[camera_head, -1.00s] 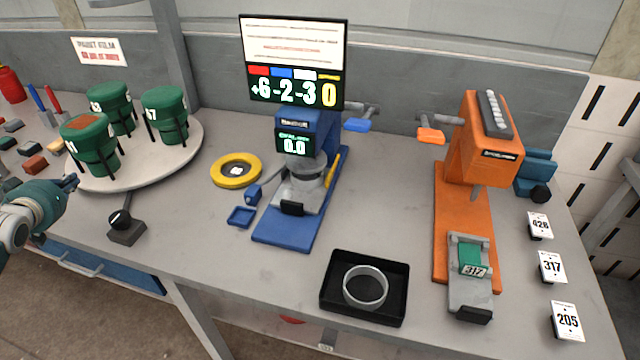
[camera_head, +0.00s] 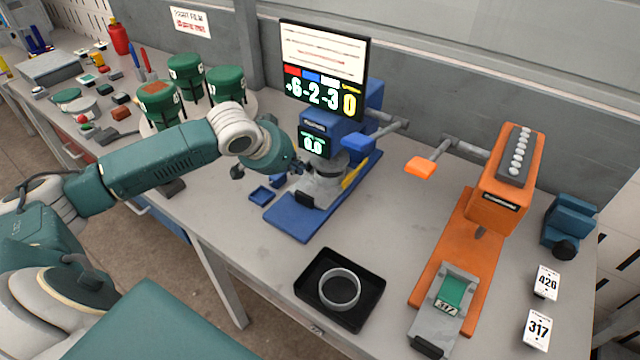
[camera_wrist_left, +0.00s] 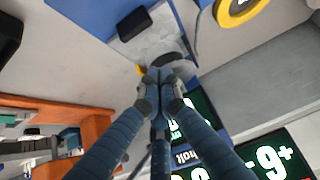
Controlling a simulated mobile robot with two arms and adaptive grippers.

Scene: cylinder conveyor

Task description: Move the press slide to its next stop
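The orange press (camera_head: 494,196) stands at the right of the bench. Its grey slide (camera_head: 437,330) lies at the front of its orange base, holding a green block (camera_head: 453,291) above a 317 label. The slide is clear of the press head. My left gripper (camera_head: 296,168) is far from it, at the left side of the blue press (camera_head: 330,140) under the screen. In the left wrist view, its fingertips (camera_wrist_left: 160,80) are close together and look shut, in front of this press's grey slide (camera_wrist_left: 150,45). Contact is unclear. My right gripper is out of view.
A black tray (camera_head: 371,305) with a grey ring (camera_head: 340,289) sits between the presses. A small blue tray (camera_head: 262,194) is beside the blue press. Green pots (camera_head: 226,85) stand behind my left arm. Cards (camera_head: 547,282) lie at the right.

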